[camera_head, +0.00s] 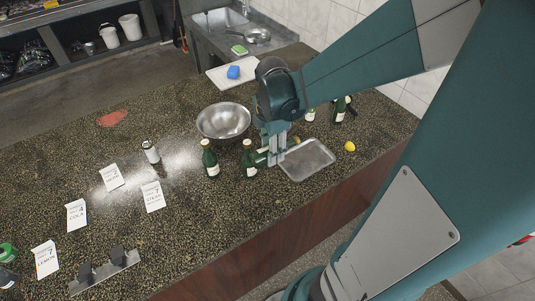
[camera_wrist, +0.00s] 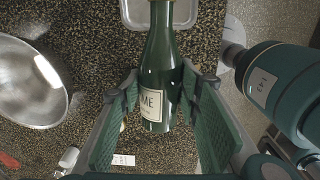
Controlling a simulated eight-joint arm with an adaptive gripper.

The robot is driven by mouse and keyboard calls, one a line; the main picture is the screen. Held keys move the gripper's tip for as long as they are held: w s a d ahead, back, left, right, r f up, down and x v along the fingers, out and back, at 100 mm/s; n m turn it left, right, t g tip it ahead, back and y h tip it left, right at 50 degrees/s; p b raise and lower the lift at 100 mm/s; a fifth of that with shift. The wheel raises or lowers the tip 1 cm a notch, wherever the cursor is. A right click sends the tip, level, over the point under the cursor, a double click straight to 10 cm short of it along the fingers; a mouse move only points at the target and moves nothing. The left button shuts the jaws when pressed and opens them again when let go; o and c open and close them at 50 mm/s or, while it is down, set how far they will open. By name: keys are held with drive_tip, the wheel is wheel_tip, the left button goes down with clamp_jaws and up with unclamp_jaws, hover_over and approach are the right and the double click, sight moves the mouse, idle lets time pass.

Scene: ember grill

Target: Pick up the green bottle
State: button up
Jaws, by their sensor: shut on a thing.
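A green bottle (camera_wrist: 160,75) with a pale label reading "ME" at its visible edge lies between the fingers of my gripper (camera_wrist: 158,85) in the wrist view. The fingers press on its two sides, and its neck points toward the top of that picture.
A steel bowl (camera_head: 223,121) stands behind the bottles, and a metal tray (camera_head: 308,161) lies right of my gripper. More green bottles (camera_head: 339,112) and a lemon (camera_head: 349,146) are farther right. Cards (camera_head: 153,197) and a shaker (camera_head: 151,152) are at left.

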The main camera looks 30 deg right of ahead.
drive_tip(key=shift+r, duration=2.65)
drive_tip(key=shift+r, duration=3.05)
drive_tip(key=w+p, duration=0.3)
drive_tip(key=w, duration=2.1)
drive_tip(key=w+a+f, duration=0.1)
drive_tip(key=w+f, duration=0.2)
drive_tip(key=f, duration=0.2)
drive_tip(key=shift+w+n, duration=0.2)
drive_tip(key=shift+n, duration=0.1)
drive_tip(key=shift+f, duration=0.15)
